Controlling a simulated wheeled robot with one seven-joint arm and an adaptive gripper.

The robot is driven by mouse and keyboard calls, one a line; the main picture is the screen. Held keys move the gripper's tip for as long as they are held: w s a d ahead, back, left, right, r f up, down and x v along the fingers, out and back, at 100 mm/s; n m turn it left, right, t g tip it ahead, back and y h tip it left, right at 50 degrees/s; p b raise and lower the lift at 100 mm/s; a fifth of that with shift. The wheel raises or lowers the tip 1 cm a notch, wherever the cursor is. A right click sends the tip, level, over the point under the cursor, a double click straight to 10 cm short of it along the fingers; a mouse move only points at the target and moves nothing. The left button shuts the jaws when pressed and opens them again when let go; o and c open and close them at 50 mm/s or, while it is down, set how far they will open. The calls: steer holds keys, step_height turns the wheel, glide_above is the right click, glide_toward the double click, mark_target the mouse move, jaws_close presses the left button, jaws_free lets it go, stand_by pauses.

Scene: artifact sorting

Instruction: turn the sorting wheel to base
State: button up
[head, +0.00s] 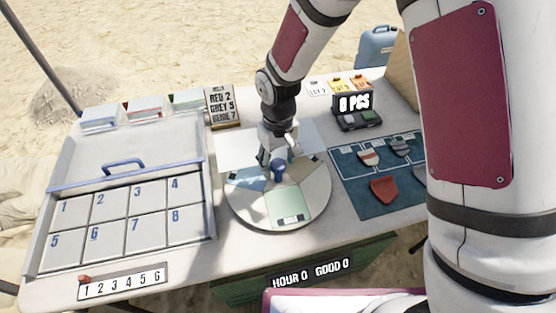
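The sorting wheel (249,207) is a round, pale disc lying on the table in front of me. It bears a green pad (288,202) with a small dark label at the near side, a blue pad (247,178) at the left and a beige section at the right. A blue knob (278,171) stands at its middle. My gripper (277,157) points down at the far side of the knob, with its fingers spread wider than the knob. Whether a finger touches the knob or wheel I cannot tell. The far part of the wheel is partly hidden by my gripper.
A numbered tray (211,190) with a blue handle stands at the left. A dark blue mat (352,198) with several sherds lies at the right. A "0 PCS" counter (354,104) and a "RED 2, GREY 5, BEIGE 7" sign (221,104) stand behind. A numbered slider strip (122,284) lies at the front left.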

step_height(320, 180, up, 12)
stand_by(0.6)
steer(key=s+d+r+m+t+p, duration=0.1)
steer(key=s+d+r+m, duration=0.1)
steer(key=s+d+r, duration=0.35)
steer(key=s+d+r+m+t, duration=0.1)
steer(key=s+d+r, duration=0.2)
steer(key=d+r, duration=0.55)
steer(key=s+d+r+m, duration=0.1)
steer(key=s+d, duration=0.1)
steer(key=s, duration=0.2)
steer(key=s+d+r+m+t+p, duration=0.1)
steer(key=s+d+r, duration=0.1)
steer(key=s, duration=0.3)
steer(key=s+d+r+m+t, duration=0.1)
steer(key=s+d, duration=0.1)
steer(key=s, duration=0.3)
steer(key=shift+d+r, duration=0.25)
steer(key=shift+r, duration=0.05)
